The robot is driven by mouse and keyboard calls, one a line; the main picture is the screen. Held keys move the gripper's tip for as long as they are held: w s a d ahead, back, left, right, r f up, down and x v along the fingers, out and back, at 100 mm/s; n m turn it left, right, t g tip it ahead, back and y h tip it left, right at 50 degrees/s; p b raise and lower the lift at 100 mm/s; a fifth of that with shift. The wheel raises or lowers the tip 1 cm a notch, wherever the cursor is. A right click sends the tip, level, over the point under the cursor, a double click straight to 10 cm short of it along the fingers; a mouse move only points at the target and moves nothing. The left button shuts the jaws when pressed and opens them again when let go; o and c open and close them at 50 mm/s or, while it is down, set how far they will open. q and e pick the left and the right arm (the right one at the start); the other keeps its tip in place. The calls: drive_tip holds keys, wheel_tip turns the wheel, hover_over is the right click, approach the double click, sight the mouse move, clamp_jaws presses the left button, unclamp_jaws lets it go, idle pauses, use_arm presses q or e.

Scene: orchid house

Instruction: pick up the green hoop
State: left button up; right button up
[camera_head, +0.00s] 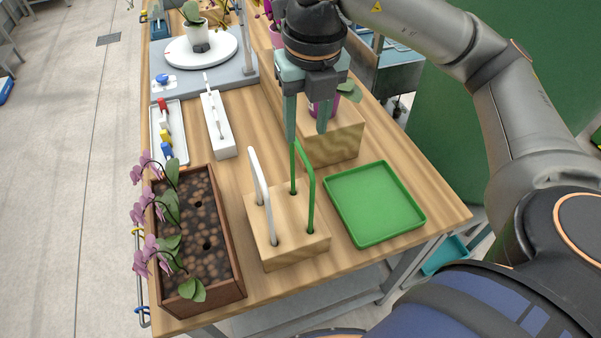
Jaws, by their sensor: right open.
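The green hoop (311,190) stands upright with its two legs in holes of a wooden block (290,247) near the front of the table. A white hoop (262,195) stands in the same block, to its left. My right gripper (306,136) points down with its two fingers apart, and nothing shows between them. Its fingertips appear just above and behind the top of the green hoop in the picture. I cannot tell whether they touch it. My left gripper is not in view.
A green tray (374,241) lies right of the block. A planter (236,284) with pink orchids stands left. Behind are a wooden box (340,145) with a potted plant, a white holder (225,150), a tray of coloured clips (180,125) and a round white turntable (176,53).

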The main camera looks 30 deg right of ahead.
drive_tip(key=f, duration=0.4)
drive_tip(key=shift+w+f, duration=0.2)
wheel_tip(320, 180, down, 6)
drive_tip(key=shift+w+p, duration=0.35)
drive_tip(key=shift+w, duration=0.05)
drive_tip(key=shift+a, duration=0.1)
clamp_jaws()
idle(1.0)
